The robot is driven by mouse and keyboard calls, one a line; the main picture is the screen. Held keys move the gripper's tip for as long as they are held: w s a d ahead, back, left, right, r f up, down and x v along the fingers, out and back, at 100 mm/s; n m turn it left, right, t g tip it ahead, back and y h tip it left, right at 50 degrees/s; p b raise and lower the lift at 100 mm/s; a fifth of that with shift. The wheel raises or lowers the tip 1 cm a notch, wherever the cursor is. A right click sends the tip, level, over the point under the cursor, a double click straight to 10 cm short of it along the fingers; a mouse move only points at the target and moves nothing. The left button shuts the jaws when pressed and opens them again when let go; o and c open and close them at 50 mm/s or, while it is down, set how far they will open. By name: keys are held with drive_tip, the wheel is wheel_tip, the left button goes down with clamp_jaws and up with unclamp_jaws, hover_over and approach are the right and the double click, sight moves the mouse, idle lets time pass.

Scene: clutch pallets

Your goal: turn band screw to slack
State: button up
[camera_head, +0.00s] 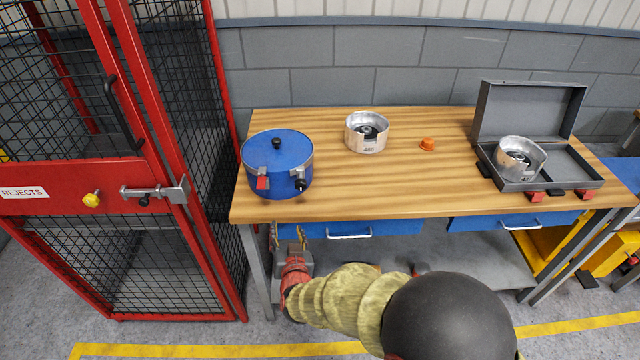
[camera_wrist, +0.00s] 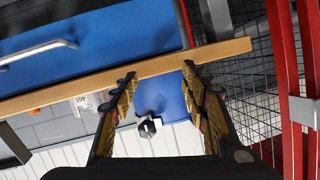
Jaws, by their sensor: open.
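A blue round drum (camera_head: 262,160) with a metal band and a black lid knob (camera_head: 276,143) stands at the left end of the wooden bench (camera_head: 330,200). A dark band screw knob (camera_head: 300,184) sits at its front right, beside a red tab (camera_head: 263,183). In the wrist view, the dark knob (camera_wrist: 148,128) shows between my fingers, beyond the bench edge (camera_wrist: 120,78), against the blue drum (camera_wrist: 172,98). My gripper (camera_head: 289,233) is open and empty, below the bench's front edge and apart from the drum. It also shows in the wrist view (camera_wrist: 158,78).
Blue drawers (camera_head: 340,230) hang under the bench, near my gripper. A red mesh cage (camera_head: 150,100) stands close at left. A metal cup (camera_head: 367,135), an orange cap (camera_head: 427,144) and an open grey case (camera_head: 525,150) holding another cup lie rightward. The bench between is clear.

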sight(301, 187)
drive_tip(key=w+d+r+t+h, duration=0.1)
drive_tip(key=r, duration=0.2)
drive_tip(key=w+d+r+m+t+h, duration=0.1)
drive_tip(key=d+r, duration=0.1)
drive_tip(key=r, duration=0.1)
drive_tip(key=w+d+r+m+t, duration=0.1)
drive_tip(key=r+t, duration=0.1)
drive_tip(key=r, duration=0.1)
drive_tip(key=shift+d+r+h, duration=0.15)
drive_tip(key=shift+d+h, duration=0.1)
drive_tip(key=shift+h, duration=0.15)
drive_tip(key=w+b, duration=0.2)
drive_tip(key=w, duration=0.4)
drive_tip(key=shift+d, duration=0.1)
drive_tip(key=shift+w+b, duration=0.3)
drive_tip(key=shift+w, duration=0.3)
drive_tip(key=shift+c, duration=1)
drive_tip(key=c, duration=1)
